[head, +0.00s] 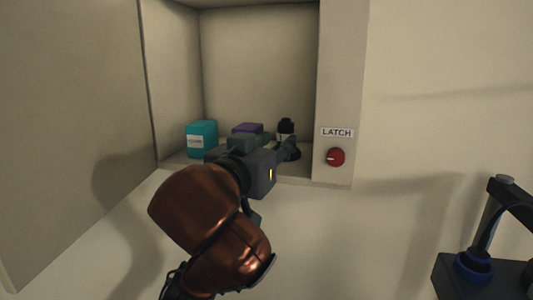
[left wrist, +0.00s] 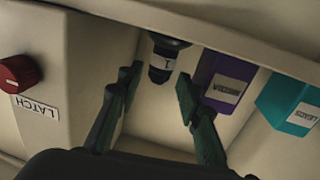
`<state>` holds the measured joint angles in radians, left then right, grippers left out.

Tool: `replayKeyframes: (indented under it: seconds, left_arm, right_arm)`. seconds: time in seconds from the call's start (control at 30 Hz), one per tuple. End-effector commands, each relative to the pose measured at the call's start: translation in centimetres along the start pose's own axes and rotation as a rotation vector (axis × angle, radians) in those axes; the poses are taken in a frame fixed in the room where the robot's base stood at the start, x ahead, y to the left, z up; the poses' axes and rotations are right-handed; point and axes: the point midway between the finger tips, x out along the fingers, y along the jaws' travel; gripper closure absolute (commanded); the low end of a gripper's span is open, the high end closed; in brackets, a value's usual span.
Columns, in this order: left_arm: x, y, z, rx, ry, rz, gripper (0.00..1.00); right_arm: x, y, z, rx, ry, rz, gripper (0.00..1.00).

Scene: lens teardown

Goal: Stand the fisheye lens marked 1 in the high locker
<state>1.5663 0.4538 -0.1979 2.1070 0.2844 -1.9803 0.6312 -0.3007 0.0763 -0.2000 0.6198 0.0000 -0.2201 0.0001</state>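The fisheye lens marked 1 (head: 286,128) is a dark cylinder with a pale label band. It stands upright on the locker floor, near the right wall of the open high locker (head: 260,50). The left wrist view looks upside down and shows the lens (left wrist: 163,60) with its "1" label just beyond the fingertips. My left gripper (head: 256,144) reaches into the locker opening. Its fingers are spread, with a clear gap between them and the lens, and the gripper (left wrist: 157,82) is empty. My right gripper is not in view.
A teal box (head: 202,136) and a purple box (head: 246,128) stand left of the lens. The locker door (head: 75,110) is swung open at left. A red latch knob (head: 336,157) sits right of the opening. A dark stand with a blue ring (head: 473,266) is at lower right.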

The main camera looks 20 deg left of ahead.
Motion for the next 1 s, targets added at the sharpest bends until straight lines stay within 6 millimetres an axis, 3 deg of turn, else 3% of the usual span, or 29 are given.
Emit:
replayKeyframes:
  seconds: [0.07, 0.33, 1.0]
  left_arm:
    - [-1.9, -0.3, 0.0, 0.006, 0.007, -0.009, 0.67]
    - [-3.6, -0.1, -0.4, 0.005, 0.011, -0.004, 0.67]
    - [-4.3, -0.1, 0.0, 0.0, -0.001, -0.004, 0.67]
  right_arm:
    - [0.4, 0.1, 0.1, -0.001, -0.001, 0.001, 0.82]
    - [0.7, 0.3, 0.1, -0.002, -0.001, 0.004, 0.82]
    - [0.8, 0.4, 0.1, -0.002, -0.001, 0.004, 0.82]
